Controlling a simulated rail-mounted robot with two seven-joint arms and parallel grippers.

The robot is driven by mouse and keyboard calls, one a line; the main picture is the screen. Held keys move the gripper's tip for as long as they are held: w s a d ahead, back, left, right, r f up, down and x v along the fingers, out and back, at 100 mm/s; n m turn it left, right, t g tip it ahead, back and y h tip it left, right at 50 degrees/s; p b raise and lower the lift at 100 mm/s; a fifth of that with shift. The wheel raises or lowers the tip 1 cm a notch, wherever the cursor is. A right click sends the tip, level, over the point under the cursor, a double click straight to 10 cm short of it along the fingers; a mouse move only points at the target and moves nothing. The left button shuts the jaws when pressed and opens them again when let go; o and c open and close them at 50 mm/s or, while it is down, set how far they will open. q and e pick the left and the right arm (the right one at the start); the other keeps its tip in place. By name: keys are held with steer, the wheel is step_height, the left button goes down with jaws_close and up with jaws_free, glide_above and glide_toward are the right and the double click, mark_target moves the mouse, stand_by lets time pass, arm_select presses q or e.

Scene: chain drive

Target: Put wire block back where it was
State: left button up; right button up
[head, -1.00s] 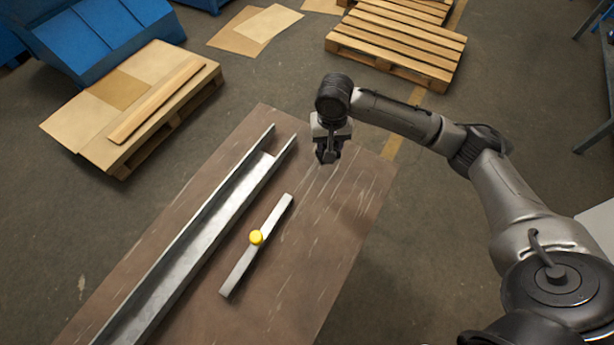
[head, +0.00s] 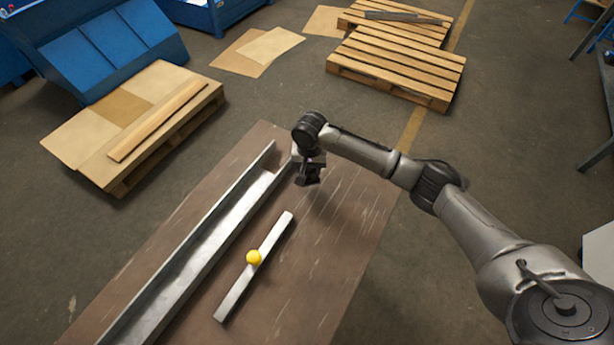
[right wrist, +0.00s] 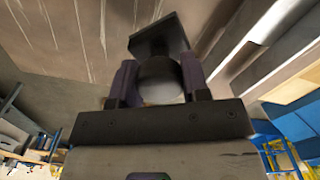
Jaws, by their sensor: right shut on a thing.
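My right gripper (head: 309,176) hangs over the table near the far end of the metal channel, just right of it. In the right wrist view its two fingers (right wrist: 158,82) are shut on the round dark knob of a dark block, which I take to be the wire block (right wrist: 160,36). The block sits beyond the fingertips. In the head view it is small and dark, hard to tell from the gripper, and appears held above the tabletop. My left gripper is not in view.
A long metal channel (head: 190,262) lies along the left of the brown table (head: 350,215). The table's right side is clear. Wooden pallets (head: 397,66) stand on the floor beyond.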

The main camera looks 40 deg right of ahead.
steer(key=shift+w+a+f, duration=0.2)
steer(key=shift+w, duration=0.15)
steer(key=shift+f, duration=2.05)
steer(key=shift+f, duration=0.1)
steer(key=o, duration=0.9)
